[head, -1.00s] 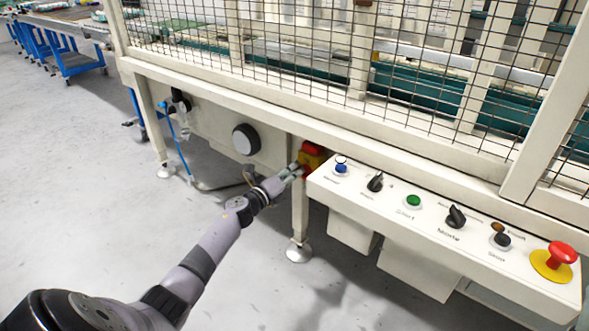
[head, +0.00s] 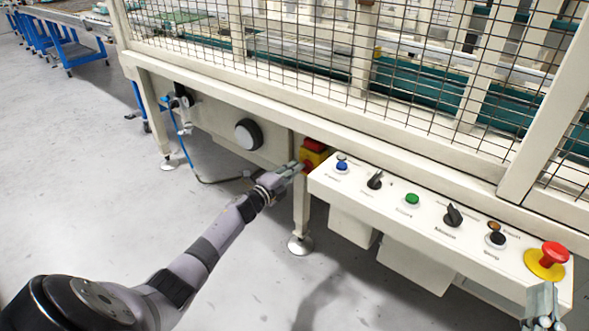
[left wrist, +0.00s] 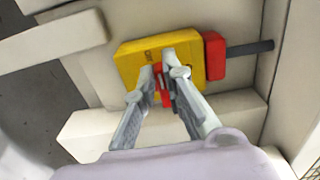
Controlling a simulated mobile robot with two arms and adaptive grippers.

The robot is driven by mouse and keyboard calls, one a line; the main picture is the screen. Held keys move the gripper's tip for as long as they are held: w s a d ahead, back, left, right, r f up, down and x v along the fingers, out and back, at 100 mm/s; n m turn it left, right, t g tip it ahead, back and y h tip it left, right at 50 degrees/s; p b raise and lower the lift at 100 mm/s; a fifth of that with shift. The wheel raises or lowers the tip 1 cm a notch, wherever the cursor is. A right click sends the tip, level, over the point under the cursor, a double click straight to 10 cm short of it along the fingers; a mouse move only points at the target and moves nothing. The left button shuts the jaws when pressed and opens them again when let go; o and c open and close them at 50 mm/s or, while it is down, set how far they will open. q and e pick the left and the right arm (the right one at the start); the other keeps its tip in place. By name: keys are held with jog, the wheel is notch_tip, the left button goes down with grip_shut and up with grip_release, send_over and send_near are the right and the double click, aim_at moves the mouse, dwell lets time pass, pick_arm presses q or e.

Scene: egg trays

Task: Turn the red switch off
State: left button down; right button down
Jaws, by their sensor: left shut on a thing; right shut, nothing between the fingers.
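The red switch (left wrist: 165,88) sits on the face of a yellow box (left wrist: 133,58) under the machine's frame. In the left wrist view, my left gripper (left wrist: 160,76) has one finger on each side of the switch and is shut on it. The fingers hide part of the switch, and its exact angle is hard to tell. In the head view, my left gripper (head: 301,168) reaches the yellow box (head: 318,157) just left of the control panel. My right gripper (head: 541,300) is shut and empty at the lower right, near the panel's end.
The white control panel (head: 384,208) carries several knobs and buttons, including a red mushroom button (head: 555,254) on a yellow base. A red block (left wrist: 215,56) with a dark rod adjoins the yellow box. A machine leg (head: 301,215) stands below it. Open floor lies left.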

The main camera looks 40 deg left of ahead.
dwell(0.4)
pick_arm(q)
jog(key=c, duration=1.7)
grip_release()
jog(key=shift+s, duration=0.1)
jog(key=s, duration=0.8)
jog(key=s+a, duration=0.1)
jog(key=s, duration=0.2)
jog(key=shift+s, duration=0.4)
